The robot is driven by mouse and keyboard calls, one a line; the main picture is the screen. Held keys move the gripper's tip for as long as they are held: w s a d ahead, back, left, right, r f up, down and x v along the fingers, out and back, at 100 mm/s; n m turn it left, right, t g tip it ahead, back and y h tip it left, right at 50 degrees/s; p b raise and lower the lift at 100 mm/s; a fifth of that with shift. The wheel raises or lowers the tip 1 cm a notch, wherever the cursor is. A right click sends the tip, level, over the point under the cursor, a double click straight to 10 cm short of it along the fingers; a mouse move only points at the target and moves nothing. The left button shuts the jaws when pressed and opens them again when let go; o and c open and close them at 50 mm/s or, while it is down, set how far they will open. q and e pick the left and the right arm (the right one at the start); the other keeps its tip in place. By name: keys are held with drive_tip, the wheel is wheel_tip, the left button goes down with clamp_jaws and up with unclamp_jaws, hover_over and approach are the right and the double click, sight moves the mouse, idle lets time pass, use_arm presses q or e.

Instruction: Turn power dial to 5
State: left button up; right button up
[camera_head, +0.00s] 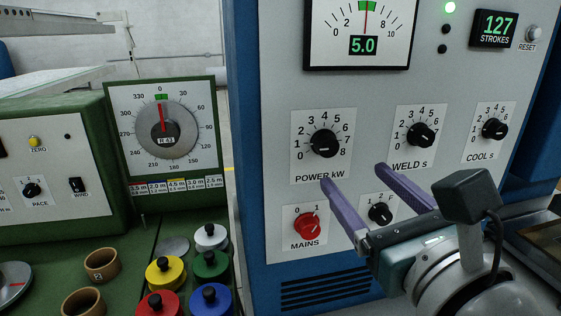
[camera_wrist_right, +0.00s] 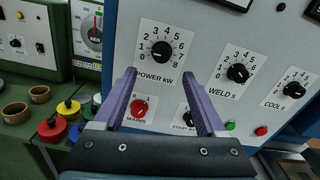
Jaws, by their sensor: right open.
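The power dial (camera_head: 324,142) is a black round knob with a 0 to 8 scale, marked POWER kW, on the pale panel of a blue cabinet. Its pointer mark is too small to read surely. The gauge (camera_head: 358,33) above has its needle straight up in a green band, and its display (camera_head: 363,45) reads 5.0. My right gripper (camera_head: 352,175) is open and empty, its purple fingers apart, below and to the right of the dial in the head view. In the right wrist view the dial (camera_wrist_right: 161,52) shows just above and between the fingertips (camera_wrist_right: 157,72). My left gripper is not in view.
The WELD s knob (camera_head: 421,135) and COOL s knob (camera_head: 494,129) are to the right. The red MAINS knob (camera_head: 306,226) and a small black knob (camera_head: 380,212) lie below, close to my fingers. A green machine (camera_head: 50,160) with coloured weights stands left.

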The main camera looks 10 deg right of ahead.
sight(330, 147)
drive_tip(key=w, duration=0.9)
drive_tip(key=shift+w+r+p, duration=0.1)
drive_tip(key=shift+w+p, duration=0.05)
drive_tip(key=shift+p, duration=0.25)
clamp_jaws()
